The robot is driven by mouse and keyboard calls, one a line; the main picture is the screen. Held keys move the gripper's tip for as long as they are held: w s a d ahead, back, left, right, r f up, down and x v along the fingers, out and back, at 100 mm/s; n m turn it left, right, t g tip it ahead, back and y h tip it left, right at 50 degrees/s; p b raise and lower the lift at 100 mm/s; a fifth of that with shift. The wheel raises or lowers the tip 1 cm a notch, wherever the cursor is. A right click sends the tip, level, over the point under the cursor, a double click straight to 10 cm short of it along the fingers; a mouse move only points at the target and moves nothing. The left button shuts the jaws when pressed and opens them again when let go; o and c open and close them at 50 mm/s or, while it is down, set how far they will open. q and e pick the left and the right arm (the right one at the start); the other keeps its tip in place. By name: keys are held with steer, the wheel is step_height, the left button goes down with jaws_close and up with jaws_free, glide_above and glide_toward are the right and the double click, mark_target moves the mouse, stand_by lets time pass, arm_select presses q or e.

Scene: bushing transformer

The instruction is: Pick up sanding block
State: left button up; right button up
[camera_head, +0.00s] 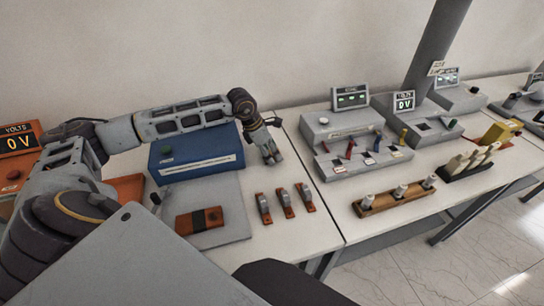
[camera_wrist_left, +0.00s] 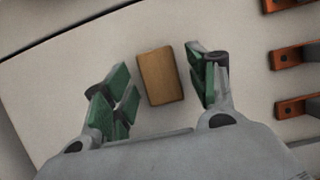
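A small tan-brown block (camera_wrist_left: 160,76), likely the sanding block, lies flat on the white table in the left wrist view. My left gripper (camera_wrist_left: 158,84) is open, with its green-padded fingers on either side of the block and a visible gap to each. In the head view my left gripper (camera_head: 272,153) points down over the table, just right of the blue box (camera_head: 196,152). The block cannot be made out there and seems hidden by the gripper. My right gripper is not in view.
Several orange-based clamps (camera_head: 284,202) stand in front of the gripper and show at the right of the left wrist view (camera_wrist_left: 290,55). A brown case with a dark band (camera_head: 199,220) lies on a grey mat (camera_head: 232,228). A grey console (camera_head: 345,140) stands to the right.

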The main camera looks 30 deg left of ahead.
mark_target(271, 153)
arm_select(q)
steer(key=c, duration=0.9)
steer(key=shift+r, duration=0.75)
steer(key=shift+r+b, duration=0.4)
steer(key=shift+r, duration=3.85)
steer(key=o, duration=0.4)
steer(key=c, duration=0.3)
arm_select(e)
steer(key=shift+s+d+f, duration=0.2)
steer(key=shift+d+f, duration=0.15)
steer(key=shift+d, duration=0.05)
